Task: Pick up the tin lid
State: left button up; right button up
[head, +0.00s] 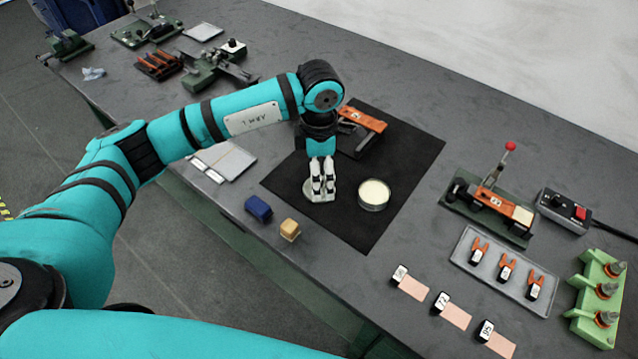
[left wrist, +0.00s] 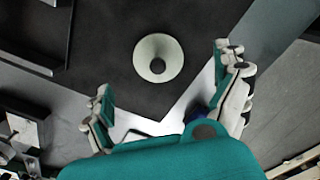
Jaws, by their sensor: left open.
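The tin lid is a pale round disc with a dark round spot near its middle. In the left wrist view the lid (left wrist: 146,50) lies on a black mat, ahead of the spread fingers. In the head view the lid (head: 309,190) is partly hidden behind my left gripper (head: 322,188), which points down over it. In the left wrist view my left gripper (left wrist: 170,90) is open, with nothing between its fingers. A round tin (head: 374,194) with cream-coloured contents stands just right of the gripper. My right gripper is not in view.
The black mat (head: 411,168) also carries an orange-topped fixture (head: 362,122) behind the gripper. A blue block (head: 258,209) and a tan block (head: 290,230) sit near the table's front edge. A lever press (head: 490,200) and a tray (head: 463,250) stand to the right.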

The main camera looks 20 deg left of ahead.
pick_arm(q)
notch_tip(320, 180, down, 4)
jog(key=shift+w+r+p, duration=0.1)
jog(key=shift+p, duration=0.65)
jog(key=shift+a+f, duration=0.1)
jog(key=shift+f, duration=0.5)
jog(key=c, duration=1.1)
jog(key=shift+r, duration=0.1)
jog(key=shift+c, duration=0.5)
